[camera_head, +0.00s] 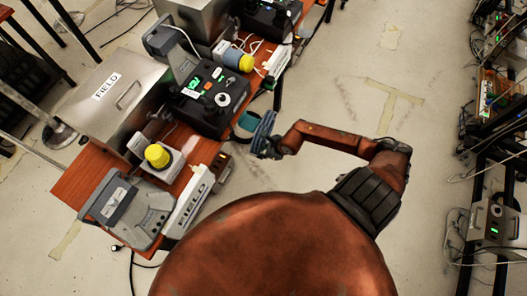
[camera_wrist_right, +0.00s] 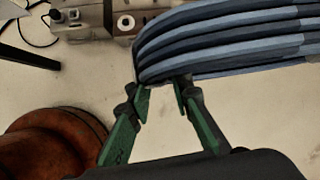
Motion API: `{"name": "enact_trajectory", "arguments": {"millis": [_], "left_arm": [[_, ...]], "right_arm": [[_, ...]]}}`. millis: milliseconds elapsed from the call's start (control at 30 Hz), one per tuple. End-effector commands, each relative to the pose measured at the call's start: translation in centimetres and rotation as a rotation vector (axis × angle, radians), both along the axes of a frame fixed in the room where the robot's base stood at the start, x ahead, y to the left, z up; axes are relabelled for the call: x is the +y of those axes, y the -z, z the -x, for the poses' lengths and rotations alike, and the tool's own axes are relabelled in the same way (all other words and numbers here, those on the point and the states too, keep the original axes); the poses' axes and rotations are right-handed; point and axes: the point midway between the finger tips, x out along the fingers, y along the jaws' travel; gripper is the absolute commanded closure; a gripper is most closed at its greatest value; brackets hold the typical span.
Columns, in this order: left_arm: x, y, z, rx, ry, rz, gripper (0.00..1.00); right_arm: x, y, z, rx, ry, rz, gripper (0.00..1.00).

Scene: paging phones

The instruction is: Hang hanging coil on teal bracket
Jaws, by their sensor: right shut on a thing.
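The hanging coil (camera_head: 264,130) is a blue-grey bundle of looped cable. In the right wrist view the coil (camera_wrist_right: 230,42) fills the upper right as several stacked strands. My right gripper (camera_head: 273,150) is shut on the coil; its green fingers (camera_wrist_right: 163,90) pinch the coil's lower left end. A teal piece (camera_head: 247,121), which looks like the teal bracket, shows at the table's right edge, just left of the coil. The coil partly covers it, and I cannot tell whether they touch. My left gripper is not in view.
The wooden table (camera_head: 70,180) is crowded. It carries a metal box marked FIELD (camera_head: 108,95), a black device (camera_head: 208,100), a grey telephone (camera_head: 128,210) and yellow-topped items (camera_head: 158,156). Open floor (camera_head: 350,70) lies right of the table. A rack with devices (camera_head: 497,222) stands at far right.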

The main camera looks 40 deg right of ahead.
Motion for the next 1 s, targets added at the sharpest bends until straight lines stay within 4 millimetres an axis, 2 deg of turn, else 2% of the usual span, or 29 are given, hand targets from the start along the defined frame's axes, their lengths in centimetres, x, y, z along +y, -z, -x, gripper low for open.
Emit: {"name": "enact_trajectory", "arguments": {"millis": [167,1000], "left_arm": [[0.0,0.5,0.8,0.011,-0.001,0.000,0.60],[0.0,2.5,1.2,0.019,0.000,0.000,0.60]], "right_arm": [[0.4,0.0,-1.1,-0.003,0.000,-0.001,1.00],[2.2,0.2,-5.3,-0.003,0.000,-0.001,1.00]]}}
